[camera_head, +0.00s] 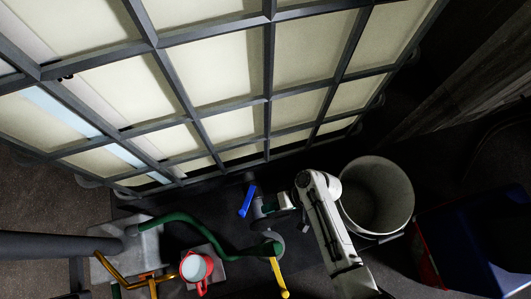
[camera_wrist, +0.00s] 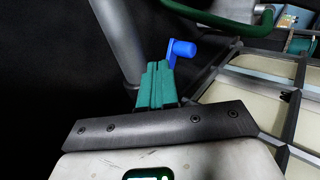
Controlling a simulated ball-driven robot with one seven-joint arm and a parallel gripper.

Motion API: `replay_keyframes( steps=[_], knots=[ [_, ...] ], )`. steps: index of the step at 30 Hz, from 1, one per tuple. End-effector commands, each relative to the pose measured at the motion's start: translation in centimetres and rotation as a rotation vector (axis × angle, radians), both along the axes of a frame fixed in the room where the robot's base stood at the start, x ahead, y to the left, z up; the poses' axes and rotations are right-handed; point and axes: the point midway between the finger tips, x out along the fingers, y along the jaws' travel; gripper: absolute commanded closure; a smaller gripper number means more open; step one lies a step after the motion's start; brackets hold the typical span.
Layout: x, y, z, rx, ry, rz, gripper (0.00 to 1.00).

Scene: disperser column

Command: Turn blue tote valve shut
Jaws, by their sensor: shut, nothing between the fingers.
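The blue valve handle (camera_head: 248,201) sits low in front of the caged white tote (camera_head: 232,62), slanting in the head view. In the wrist view the blue handle (camera_wrist: 181,51) shows just beyond the fingertips, slightly right of them. My gripper (camera_wrist: 158,66) has teal fingers pressed together with nothing between them. The fingertips overlap the lower part of the handle in this view; I cannot tell whether they touch it. In the head view my arm reaches in from the lower right, its end just right of the handle. The valve body is partly hidden.
A green hose (camera_head: 190,226) curves below the valve, near a yellow handle (camera_head: 278,279). A white bucket (camera_head: 378,198) stands close to the right of my arm. A blue bin (camera_head: 480,240) is at far right.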

Motion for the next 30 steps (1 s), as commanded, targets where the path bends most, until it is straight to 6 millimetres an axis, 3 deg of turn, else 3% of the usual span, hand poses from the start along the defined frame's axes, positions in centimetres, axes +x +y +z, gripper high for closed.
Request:
replay_keyframes(
  steps=[13, 25, 30],
  knots=[
    [0.6, -4.9, 4.9, -0.001, -0.002, -0.001, 1.0],
    [0.7, -5.9, 5.5, -0.003, 0.01, -0.01, 1.0],
    [1.7, -6.5, 5.5, -0.033, 0.139, -0.15, 1.0]
  ],
)
